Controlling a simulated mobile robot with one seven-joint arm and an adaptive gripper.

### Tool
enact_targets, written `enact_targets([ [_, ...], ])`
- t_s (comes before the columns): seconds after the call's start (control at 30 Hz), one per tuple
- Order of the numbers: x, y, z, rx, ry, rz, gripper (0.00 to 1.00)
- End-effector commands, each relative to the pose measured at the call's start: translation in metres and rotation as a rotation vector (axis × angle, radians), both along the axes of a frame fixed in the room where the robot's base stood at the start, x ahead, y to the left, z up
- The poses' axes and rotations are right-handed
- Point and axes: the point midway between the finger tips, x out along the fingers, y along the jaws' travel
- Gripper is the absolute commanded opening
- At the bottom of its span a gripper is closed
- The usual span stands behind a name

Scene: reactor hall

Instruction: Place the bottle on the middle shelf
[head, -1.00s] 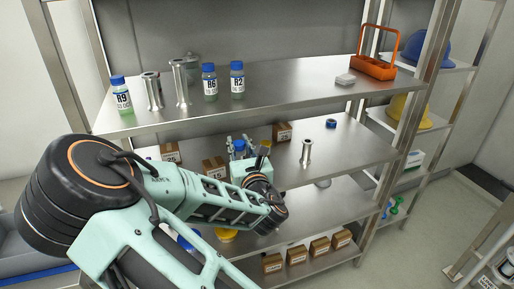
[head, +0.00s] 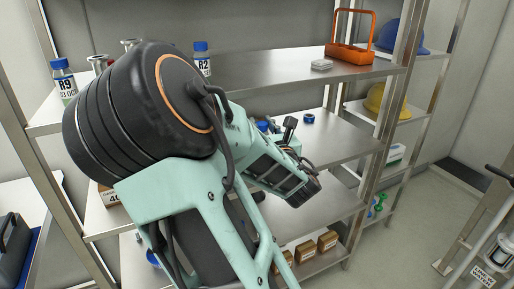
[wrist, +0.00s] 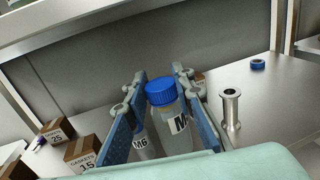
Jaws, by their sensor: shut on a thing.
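My gripper (wrist: 159,74) is shut on a bottle (wrist: 172,132) with a blue cap and a white label starting with M. In the wrist view the bottle looks upright between the two blue fingers, over the middle shelf (wrist: 262,118). Its base is hidden, so I cannot tell whether it touches the shelf. In the head view the middle shelf (head: 338,134) lies below the top one. The bottle's cap (head: 262,126) shows there beside my gripper (head: 285,132), and my arm hides much of the rest.
A metal flanged tube (wrist: 231,110) stands right of the bottle, with a blue ring (wrist: 258,64) farther back. Gasket boxes (wrist: 86,153) stand at left. The top shelf holds an R9 bottle (head: 65,82), an R2 bottle (head: 202,62) and an orange carrier (head: 350,48). The middle shelf's right side has free room.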

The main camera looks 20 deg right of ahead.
Motion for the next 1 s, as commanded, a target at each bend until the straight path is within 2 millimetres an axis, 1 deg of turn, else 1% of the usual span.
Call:
enact_targets([
  [0.03,0.009,-0.006,-0.007,-0.003,0.000,-0.003,0.07],
  [0.23,0.047,-0.021,-0.026,-0.003,0.002,-0.002,0.07],
  [0.3,0.056,-0.025,-0.040,-0.001,0.004,-0.003,0.07],
  [0.4,0.068,-0.029,-0.054,-0.002,0.002,-0.001,0.07],
  [0.5,0.077,-0.033,-0.065,0.001,0.001,-0.001,0.07],
  [0.77,0.087,-0.037,-0.078,0.002,0.000,-0.001,0.07],
  [0.83,0.092,-0.039,-0.086,0.001,0.002,-0.001,0.07],
  [0.9,0.091,-0.038,-0.099,0.002,0.003,0.000,0.07],
  [1.0,0.090,-0.038,-0.111,0.002,0.002,0.000,0.07],
])
